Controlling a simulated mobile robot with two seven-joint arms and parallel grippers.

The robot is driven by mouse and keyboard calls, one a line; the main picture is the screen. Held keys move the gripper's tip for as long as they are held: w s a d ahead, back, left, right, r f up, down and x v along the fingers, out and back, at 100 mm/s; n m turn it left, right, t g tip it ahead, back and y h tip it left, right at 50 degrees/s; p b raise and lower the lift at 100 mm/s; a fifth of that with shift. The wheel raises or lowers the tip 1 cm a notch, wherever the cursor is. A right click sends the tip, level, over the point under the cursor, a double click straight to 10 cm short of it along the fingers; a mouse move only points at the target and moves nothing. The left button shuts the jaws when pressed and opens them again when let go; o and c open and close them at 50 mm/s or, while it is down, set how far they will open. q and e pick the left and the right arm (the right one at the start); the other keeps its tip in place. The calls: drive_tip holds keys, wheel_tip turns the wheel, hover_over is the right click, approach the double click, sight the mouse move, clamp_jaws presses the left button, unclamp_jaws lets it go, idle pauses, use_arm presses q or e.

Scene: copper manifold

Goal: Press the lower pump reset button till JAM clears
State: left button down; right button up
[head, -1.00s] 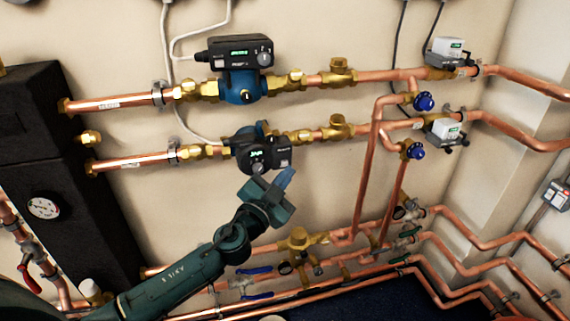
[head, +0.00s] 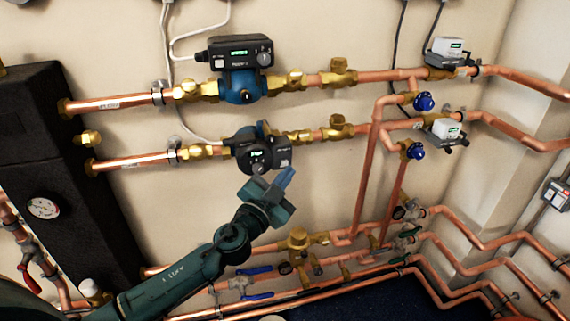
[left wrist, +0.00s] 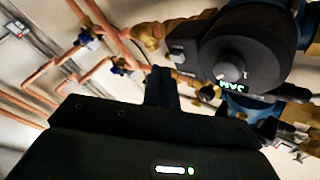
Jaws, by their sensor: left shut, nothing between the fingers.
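The lower pump (head: 258,152) has a round black head with a lit green display and sits in the lower of the two upper copper pipes. In the left wrist view its black head (left wrist: 240,55) is close, and the green display (left wrist: 264,87) reads JAM. A small grey button (left wrist: 177,52) shows on the housing beside the dial. My left gripper (head: 285,178) is shut and empty, just below and right of the pump head in the head view. Its dark fingers (left wrist: 160,85) point toward the button side; I cannot tell whether they touch it. My right gripper is not in view.
The upper pump (head: 238,75) sits just above on a parallel pipe. Blue-handled valves (head: 424,101) and vertical copper pipes (head: 370,175) stand to the right. More pipes and valves run below my left arm.

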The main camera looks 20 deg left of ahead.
use_arm(q)
drive_tip(key=shift+w, duration=0.1)
drive_tip(key=shift+w+a, duration=0.25)
drive_tip(key=shift+w+a+b, duration=0.25)
drive_tip(key=shift+w+b, duration=0.15)
idle(0.8)
idle(0.4)
drive_tip(key=shift+s+d, duration=0.5)
drive_tip(key=shift+s, duration=0.25)
drive_tip(key=shift+s+d+p, duration=0.15)
drive_tip(key=shift+s+d, duration=0.55)
drive_tip(key=shift+s, duration=0.35)
drive_tip(key=shift+s+d+p, duration=0.15)
drive_tip(key=shift+s+d, duration=0.55)
drive_tip(key=shift+s, duration=0.35)
